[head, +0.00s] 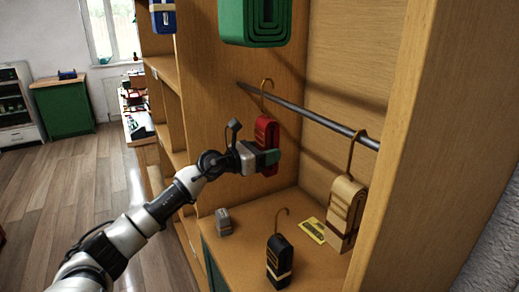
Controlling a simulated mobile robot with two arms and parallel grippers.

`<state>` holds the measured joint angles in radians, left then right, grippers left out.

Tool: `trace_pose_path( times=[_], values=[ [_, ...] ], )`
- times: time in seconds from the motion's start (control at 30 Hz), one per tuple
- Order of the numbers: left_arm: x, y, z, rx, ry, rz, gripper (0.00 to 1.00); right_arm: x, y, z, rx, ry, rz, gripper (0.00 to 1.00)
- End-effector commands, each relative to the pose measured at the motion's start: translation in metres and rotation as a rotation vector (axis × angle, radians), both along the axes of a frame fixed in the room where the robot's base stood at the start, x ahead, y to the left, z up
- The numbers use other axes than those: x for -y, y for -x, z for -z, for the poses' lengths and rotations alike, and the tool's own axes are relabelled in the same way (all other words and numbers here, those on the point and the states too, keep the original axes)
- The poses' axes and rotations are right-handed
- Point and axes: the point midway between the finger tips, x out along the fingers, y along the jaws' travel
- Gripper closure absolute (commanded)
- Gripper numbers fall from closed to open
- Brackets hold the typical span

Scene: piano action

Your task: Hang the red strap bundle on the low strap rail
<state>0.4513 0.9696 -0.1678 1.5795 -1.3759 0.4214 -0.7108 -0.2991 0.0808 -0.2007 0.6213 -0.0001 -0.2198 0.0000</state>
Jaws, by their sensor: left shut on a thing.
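The red strap bundle (264,128) hangs upright with a brass hook (267,84) at its top. My left gripper (266,158) is shut on the lower part of the bundle, hiding some of it. The low strap rail (318,119) is a dark metal rod across the cabinet bay. The red bundle's hook overlaps the rail's far left part in the picture; I cannot tell whether it rests on it. A tan strap bundle (345,208) hangs by its hook near the rail's right end. My right gripper is not in view.
A black strap bundle (279,260) with a hook stands on the cabinet shelf (245,255). A small grey block (223,221) and a yellow card (312,229) lie there too. A green bundle (254,20) hangs above. The rail is bare between the red and tan bundles.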

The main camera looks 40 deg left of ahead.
Motion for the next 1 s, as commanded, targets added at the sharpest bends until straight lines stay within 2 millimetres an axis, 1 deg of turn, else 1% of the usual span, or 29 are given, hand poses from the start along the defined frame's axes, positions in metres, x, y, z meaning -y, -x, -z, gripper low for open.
trace_pose_path(
  times=[0.13, 0.2, 0.5, 0.97, 1.0],
  values=[
    [0.005, -0.012, -0.003, 0.002, 0.002, 0.001, 0.76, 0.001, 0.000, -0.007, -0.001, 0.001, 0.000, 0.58],
    [0.005, -0.011, 0.010, 0.000, 0.000, 0.001, 0.76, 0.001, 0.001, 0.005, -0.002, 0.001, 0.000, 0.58],
    [0.005, -0.011, 0.027, 0.001, -0.001, 0.000, 0.76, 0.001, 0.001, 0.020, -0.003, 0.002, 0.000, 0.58],
    [0.005, -0.011, 0.029, 0.001, -0.001, 0.000, 0.76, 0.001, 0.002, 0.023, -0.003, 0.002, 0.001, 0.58],
    [0.005, -0.011, 0.029, 0.001, -0.001, 0.000, 0.42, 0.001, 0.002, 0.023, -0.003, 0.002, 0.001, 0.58]
  ],
)
